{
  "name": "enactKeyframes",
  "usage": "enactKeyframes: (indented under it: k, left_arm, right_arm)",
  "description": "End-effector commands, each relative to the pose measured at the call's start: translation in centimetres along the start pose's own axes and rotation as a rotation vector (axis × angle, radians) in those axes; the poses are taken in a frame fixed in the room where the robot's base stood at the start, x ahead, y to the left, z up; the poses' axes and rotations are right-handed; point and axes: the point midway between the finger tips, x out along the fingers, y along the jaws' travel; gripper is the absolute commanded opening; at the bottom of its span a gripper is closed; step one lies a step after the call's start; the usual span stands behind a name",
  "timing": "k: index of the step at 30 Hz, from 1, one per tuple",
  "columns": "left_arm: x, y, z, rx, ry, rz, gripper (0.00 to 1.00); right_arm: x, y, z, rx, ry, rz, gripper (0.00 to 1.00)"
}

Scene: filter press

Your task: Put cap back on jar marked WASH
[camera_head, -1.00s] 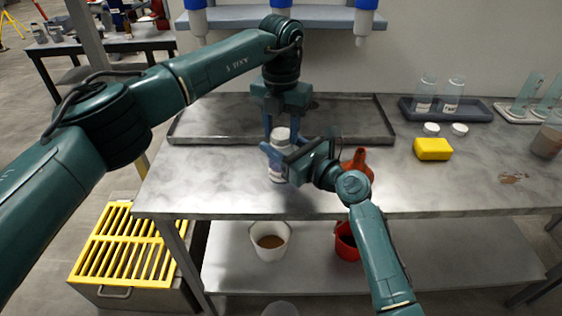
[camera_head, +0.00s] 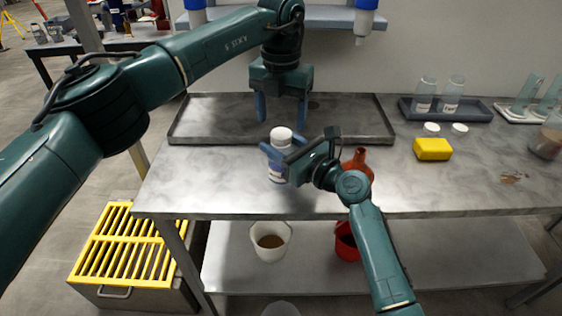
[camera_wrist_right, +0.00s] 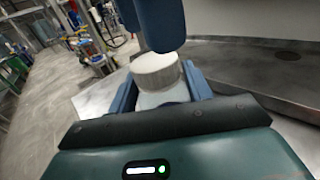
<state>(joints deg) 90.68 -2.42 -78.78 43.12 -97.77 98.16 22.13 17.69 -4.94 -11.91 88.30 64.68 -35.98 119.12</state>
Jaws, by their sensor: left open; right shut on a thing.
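A white jar (camera_head: 278,173) with a blue-edged label stands upright near the front of the bench; I cannot read its marking. A white cap (camera_head: 281,135) sits on top of it. In the right wrist view the cap (camera_wrist_right: 157,70) looks level on the jar's mouth (camera_wrist_right: 160,97). My right gripper (camera_head: 279,155) is shut around the jar's upper body, below the cap. My left gripper (camera_head: 282,110) is open and empty, above and behind the cap, fingers pointing down. One of its fingers shows close to the cap in the right wrist view (camera_wrist_right: 155,25).
A metal tray (camera_head: 205,130) lies behind the jar. A red funnel-like vessel (camera_head: 358,163) stands just right of my right gripper. Further right are a yellow sponge (camera_head: 433,149), two loose white caps (camera_head: 431,128) and a dark rack (camera_head: 480,113) with two clear jars.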

Motion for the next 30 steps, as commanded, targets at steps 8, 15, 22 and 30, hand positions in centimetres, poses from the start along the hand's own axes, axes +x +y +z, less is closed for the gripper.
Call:
enactKeyframes:
  k: [8,15,22,30]
  left_arm:
    - [-6.0,-0.1,0.0,-0.001,-0.004,0.000,0.67]
    - [-8.2,0.0,0.0,0.000,-0.002,-0.001,0.67]
    - [-8.4,0.0,0.0,0.001,-0.001,-0.001,0.67]
    - [-8.4,0.0,0.0,0.000,-0.001,-0.001,0.67]
  right_arm:
    - [0.0,0.0,-0.1,0.000,0.001,0.000,0.00]
    - [0.0,0.0,-0.1,0.000,0.001,0.000,0.00]
    - [0.0,0.0,0.0,0.000,0.001,0.000,0.00]
    - [0.0,0.0,0.0,0.000,0.001,0.000,0.66]
